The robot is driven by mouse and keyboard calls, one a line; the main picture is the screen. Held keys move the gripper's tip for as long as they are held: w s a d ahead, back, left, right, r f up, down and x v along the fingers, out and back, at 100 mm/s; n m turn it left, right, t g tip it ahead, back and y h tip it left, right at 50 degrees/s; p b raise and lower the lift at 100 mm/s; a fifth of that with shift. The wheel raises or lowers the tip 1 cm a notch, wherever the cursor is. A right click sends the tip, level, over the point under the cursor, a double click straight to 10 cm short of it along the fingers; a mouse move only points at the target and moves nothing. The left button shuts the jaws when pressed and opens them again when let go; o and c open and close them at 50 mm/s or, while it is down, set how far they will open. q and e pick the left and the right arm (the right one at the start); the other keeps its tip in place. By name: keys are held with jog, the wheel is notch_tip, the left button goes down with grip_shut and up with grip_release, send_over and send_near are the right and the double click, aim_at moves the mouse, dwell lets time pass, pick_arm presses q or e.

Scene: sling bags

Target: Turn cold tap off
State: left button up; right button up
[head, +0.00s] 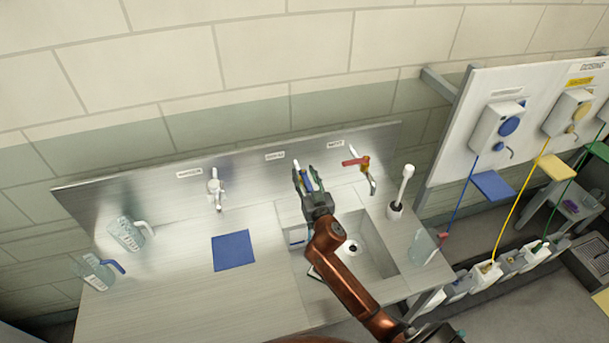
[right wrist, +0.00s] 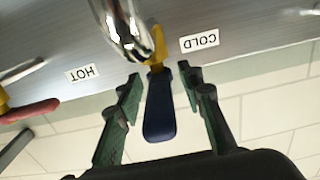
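The cold tap's blue lever (right wrist: 159,112) shows in the right wrist view below the COLD label (right wrist: 199,41). It joins a yellow piece and a shiny metal tap body (right wrist: 125,28). My right gripper (right wrist: 160,75) is open with one finger on each side of the lever. Gaps show between the lever and both fingers. In the head view my right gripper (head: 306,173) is at the back of the sink and largely hides the cold tap. My left gripper is not in view.
The hot tap's red lever (head: 354,161) is just right of the gripper in the head view. The sink basin (head: 378,258) lies below my right arm. A brush in a holder (head: 396,208) stands right of it. A blue cloth (head: 233,250) lies on the left counter.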

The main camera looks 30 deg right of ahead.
jog(key=shift+c, duration=0.2)
grip_shut()
dwell(0.4)
